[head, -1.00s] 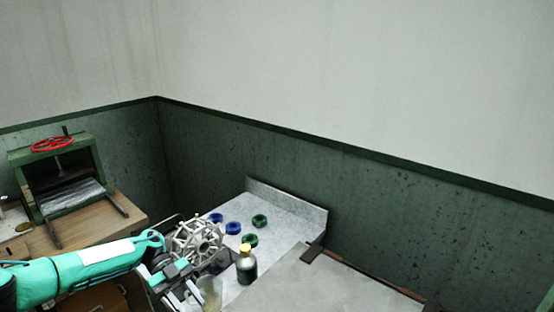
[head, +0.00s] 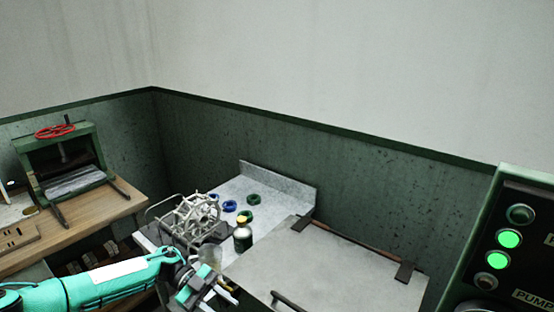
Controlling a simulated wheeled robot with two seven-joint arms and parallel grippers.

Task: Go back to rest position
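My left gripper (head: 226,293) is at the lower middle, at the end of the teal arm that comes in from the left. It appears in front of the near edge of the grey bench, beside a clear beaker (head: 209,257). Its fingers are small and dark here, and I cannot tell how far apart they are. I see nothing clearly held in it. My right gripper is not in view.
A pale reel (head: 190,218), a dark bottle (head: 243,236) and blue and green rings (head: 253,199) are on the grey bench (head: 300,192). A flat lid (head: 325,265) lies right. A press (head: 62,165) stands left. A control panel (head: 515,245) is at right.

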